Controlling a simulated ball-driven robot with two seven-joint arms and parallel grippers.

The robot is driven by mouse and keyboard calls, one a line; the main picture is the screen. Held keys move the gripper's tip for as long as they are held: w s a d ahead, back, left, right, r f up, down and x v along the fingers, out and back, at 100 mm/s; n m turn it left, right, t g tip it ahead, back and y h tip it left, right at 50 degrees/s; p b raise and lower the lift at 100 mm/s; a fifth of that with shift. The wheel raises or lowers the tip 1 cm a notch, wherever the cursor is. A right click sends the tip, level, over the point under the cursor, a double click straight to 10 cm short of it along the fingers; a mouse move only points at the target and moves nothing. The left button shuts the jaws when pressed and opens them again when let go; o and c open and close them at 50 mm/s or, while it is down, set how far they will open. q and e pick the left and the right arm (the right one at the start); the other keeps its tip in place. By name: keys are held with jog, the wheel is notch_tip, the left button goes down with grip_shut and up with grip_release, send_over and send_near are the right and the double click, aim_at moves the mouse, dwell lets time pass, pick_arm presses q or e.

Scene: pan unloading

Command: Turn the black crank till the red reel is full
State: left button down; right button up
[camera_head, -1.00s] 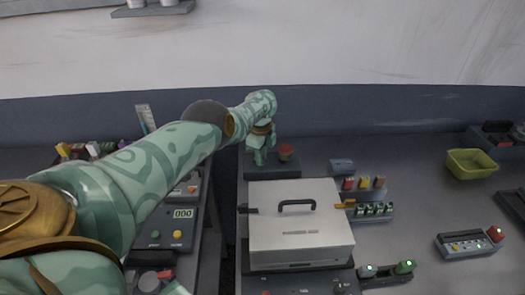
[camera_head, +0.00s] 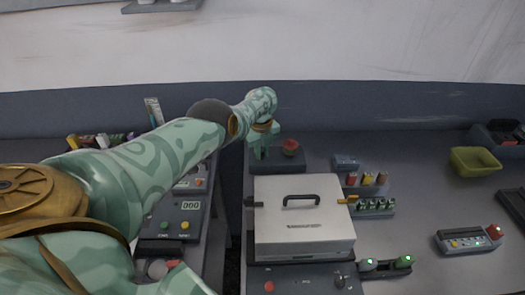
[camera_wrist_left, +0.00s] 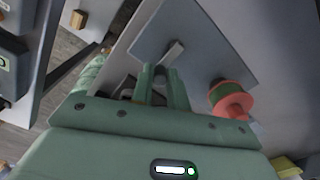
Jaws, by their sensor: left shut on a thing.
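The red reel (camera_head: 290,147) stands on a dark grey base plate (camera_head: 290,165) at the back of the bench. In the left wrist view the reel (camera_wrist_left: 232,101) has red ends and a green band between them; how full it is I cannot tell. My left gripper (camera_head: 260,150) is just left of the reel, over the same plate. In the left wrist view its two fingers (camera_wrist_left: 163,84) are closed at the crank, which they mostly hide. A short grey bar (camera_wrist_left: 174,53) shows beyond the fingertips. My right gripper is out of view.
A silver box with a black handle (camera_head: 303,215) stands in front of the reel's plate. Small racks (camera_head: 367,180) sit to its right, and a yellow-green bin (camera_head: 475,161) is farther right. A control panel (camera_head: 188,210) lies left, below my arm. Bench between racks and bin is clear.

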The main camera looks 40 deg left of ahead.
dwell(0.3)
pick_arm(q)
jog(key=c, duration=1.4)
grip_release()
jog(key=shift+o, duration=0.2)
notch_tip(320, 180, up, 16)
jog(key=p, duration=1.4)
jog(key=shift+r, duration=0.2)
jog(key=shift+a+f, duration=0.1)
